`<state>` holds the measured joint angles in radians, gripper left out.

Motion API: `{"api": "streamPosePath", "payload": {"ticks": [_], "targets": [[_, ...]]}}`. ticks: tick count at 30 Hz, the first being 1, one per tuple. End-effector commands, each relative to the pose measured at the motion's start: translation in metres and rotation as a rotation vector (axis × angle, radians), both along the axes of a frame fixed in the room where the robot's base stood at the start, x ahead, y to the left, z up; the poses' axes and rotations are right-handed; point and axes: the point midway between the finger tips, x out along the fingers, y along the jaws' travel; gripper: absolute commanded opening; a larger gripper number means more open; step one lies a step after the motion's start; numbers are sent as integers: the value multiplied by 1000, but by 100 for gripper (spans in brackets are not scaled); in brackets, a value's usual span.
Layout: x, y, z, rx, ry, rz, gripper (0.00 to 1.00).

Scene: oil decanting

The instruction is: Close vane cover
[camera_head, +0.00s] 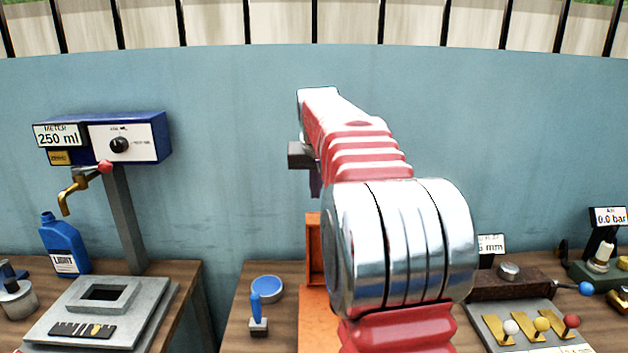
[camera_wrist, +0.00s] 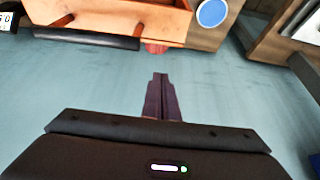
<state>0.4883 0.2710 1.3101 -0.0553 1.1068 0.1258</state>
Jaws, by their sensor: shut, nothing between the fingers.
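My gripper (camera_wrist: 160,78) is shut, with its two dark fingers together and nothing between them. In the head view, part of my gripper (camera_head: 315,186) shows as a dark shape below the red wrist, in front of the blue wall. An orange open housing (camera_wrist: 125,16) is at the top of the wrist view, beyond my fingertips and apart from them. A black bar (camera_wrist: 85,37) and a small red piece (camera_wrist: 155,47) are along its near edge. In the head view, the orange housing (camera_head: 313,250) is mostly hidden behind my arm. I cannot tell which part is the vane cover.
A blue round lid (camera_head: 268,288) and a blue-handled tool (camera_head: 257,318) are left of the housing. A meter stand (camera_head: 125,215) and a blue bottle (camera_head: 62,245) are at left. A plate with coloured knobs (camera_head: 530,330) is at right. A gap separates the benches.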

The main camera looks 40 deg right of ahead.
Motion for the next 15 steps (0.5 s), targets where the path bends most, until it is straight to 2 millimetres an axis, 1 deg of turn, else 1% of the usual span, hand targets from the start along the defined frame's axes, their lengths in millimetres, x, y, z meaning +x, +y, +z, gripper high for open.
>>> {"api": "streamPosePath", "payload": {"ticks": [1, 6, 7, 15], "targets": [[2, -2, -7, 1, 2, 0, 0], [10, -7, -25, 1, 1, 0, 0], [6, -4, -22, -1, -1, 0, 0], [-13, 9, -24, -1, -2, 0, 0]]}}
